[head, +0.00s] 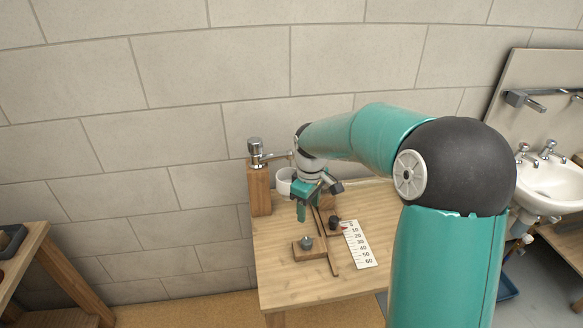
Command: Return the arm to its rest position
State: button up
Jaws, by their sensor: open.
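My arm, in teal and black, rises at the right of the head view and reaches left over a wooden table (285,287). My gripper (305,212) points down above the back part of the table, close to a white cup-shaped container (284,181). It looks empty, and its fingertips are small in this view. I cannot tell whether it touches the thin dark rod (328,245) beside it.
A wooden post (259,190) with a chrome tap (255,147) stands at the table's back left. A wooden block (303,253) with a grey knob, a dark round knob (334,222) and a numbered white scale (359,245) lie in front. A sink (553,183) is at right.

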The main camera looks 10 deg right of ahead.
jog(key=s+r+m+t+h, duration=0.15)
jog(key=s+r+m, duration=0.25)
jog(key=s+r, duration=0.75)
jog(key=s+r+m+t+y, duration=0.1)
jog(key=s+m+t, duration=0.3)
jog(key=s, duration=1.1)
jog(key=shift+r+m, duration=0.6)
jog(key=shift+r, duration=0.2)
